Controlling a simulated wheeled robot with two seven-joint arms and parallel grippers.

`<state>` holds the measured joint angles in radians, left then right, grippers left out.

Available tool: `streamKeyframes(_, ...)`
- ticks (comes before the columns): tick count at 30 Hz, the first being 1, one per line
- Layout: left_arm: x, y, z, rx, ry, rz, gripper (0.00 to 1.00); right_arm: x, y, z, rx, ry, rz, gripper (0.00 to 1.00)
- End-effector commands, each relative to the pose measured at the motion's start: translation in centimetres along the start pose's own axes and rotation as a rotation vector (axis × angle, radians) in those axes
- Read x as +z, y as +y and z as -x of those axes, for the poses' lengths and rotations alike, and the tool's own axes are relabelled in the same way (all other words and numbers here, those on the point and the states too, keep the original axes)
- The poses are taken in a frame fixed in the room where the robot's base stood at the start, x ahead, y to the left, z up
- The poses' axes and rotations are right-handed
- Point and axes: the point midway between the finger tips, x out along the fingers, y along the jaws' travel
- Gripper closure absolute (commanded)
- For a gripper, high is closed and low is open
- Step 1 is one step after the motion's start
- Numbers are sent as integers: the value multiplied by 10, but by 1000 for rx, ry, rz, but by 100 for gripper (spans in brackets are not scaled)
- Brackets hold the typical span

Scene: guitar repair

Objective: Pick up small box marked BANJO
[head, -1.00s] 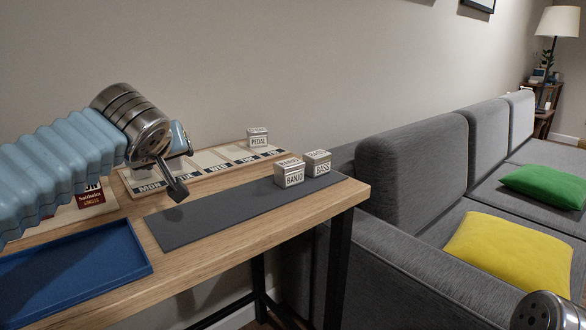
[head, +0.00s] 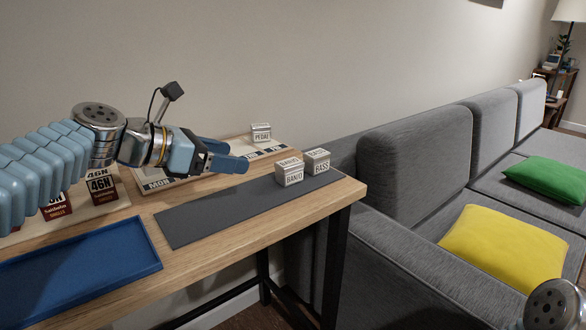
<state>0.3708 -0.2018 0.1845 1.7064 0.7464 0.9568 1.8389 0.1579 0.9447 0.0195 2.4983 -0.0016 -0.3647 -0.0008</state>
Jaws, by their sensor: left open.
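The small box marked BANJO (head: 290,174) is a silvery white box with a dark-lettered label. It sits on the dark grey mat (head: 205,219), toward its right end. The box marked BASS (head: 317,161) stands right beside it, slightly behind and to the right. My left gripper (head: 243,163) is above the workbench, left of the BANJO box and apart from it. Its blue fingers point right, toward the box, and hold nothing that I can see. Of my right arm only a rounded metal part shows at the bottom right corner; its gripper is outside the view.
A box marked PEDAL (head: 261,132) stands behind on the day-labelled board (head: 155,184). A blue tray (head: 80,262) lies at the front left of the wooden bench (head: 215,258). Packets marked 46N (head: 103,186) are under my left arm. A grey sofa (head: 415,170) stands to the right.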

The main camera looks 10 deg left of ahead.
Motion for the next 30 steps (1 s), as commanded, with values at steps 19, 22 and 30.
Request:
streamKeyframes(19,5,2,-90,-4,-27,45,28,0,1,-1,1,1,-1,57)
streamKeyframes(22,3,4,-106,-6,-26,46,28,0,1,-2,1,1,-1,57)
streamKeyframes(30,4,6,-136,-4,-27,43,28,0,1,0,1,0,-1,57)
